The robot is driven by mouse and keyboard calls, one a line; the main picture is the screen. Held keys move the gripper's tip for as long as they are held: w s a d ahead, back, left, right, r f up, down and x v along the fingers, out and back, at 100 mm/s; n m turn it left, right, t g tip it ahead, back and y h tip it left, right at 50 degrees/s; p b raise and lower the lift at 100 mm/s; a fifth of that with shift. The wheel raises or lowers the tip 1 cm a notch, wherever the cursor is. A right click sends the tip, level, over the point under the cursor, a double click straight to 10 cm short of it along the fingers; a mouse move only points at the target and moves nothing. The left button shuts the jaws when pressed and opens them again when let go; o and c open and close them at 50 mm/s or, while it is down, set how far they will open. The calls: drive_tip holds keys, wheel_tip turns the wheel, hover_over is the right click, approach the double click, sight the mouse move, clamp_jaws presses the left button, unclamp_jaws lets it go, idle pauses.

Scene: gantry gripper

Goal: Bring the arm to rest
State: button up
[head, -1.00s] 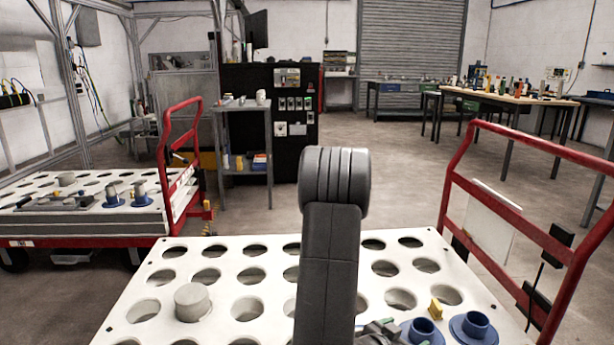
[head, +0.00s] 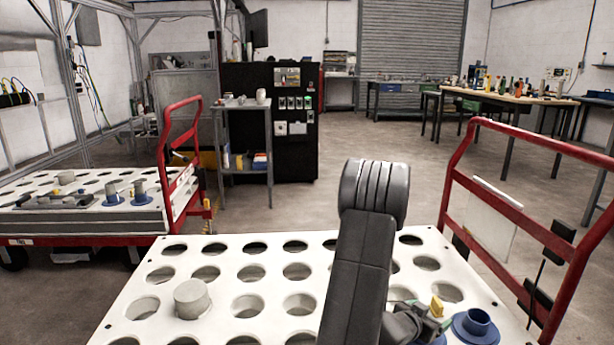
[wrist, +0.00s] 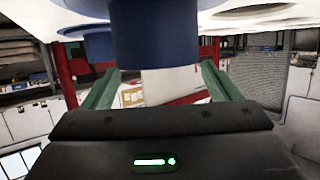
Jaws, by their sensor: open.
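My arm (head: 366,265) rises dark grey over the white perforated cart top (head: 215,310), with its elbow leaning right. My gripper (wrist: 160,70) shows in the wrist view with two green fingers spread apart. A blue cylindrical part (wrist: 155,35) fills the upper middle of that view, in front of or between the fingers; whether they touch it I cannot tell. In the head view the gripper is low at the right, partly hidden by the arm. A blue flanged part (head: 476,328) stands just right of it. Another blue part is mostly hidden.
A grey cylinder (head: 192,299) stands at the cart's left. A red rail (head: 545,145) rises on the right. A second cart (head: 85,222) stands at the left. The floor behind is open.

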wheel_tip(320, 180, up, 6)
drive_tip(key=p, duration=0.5)
drive_tip(key=w+a+r+n+t+y+p, duration=0.1)
drive_tip(key=w+a+n+t+y, duration=0.1)
drive_tip(key=a, duration=0.8)
drive_tip(key=w+a+r+n+t+y+p, duration=0.1)
drive_tip(key=w+a+r+n+t+y, duration=0.1)
drive_tip(key=a, duration=0.8)
drive_tip(key=shift+w+a+r+n+t+y, duration=0.25)
drive_tip(key=shift+w+n+y, duration=0.25)
drive_tip(key=shift+n+y, duration=0.75)
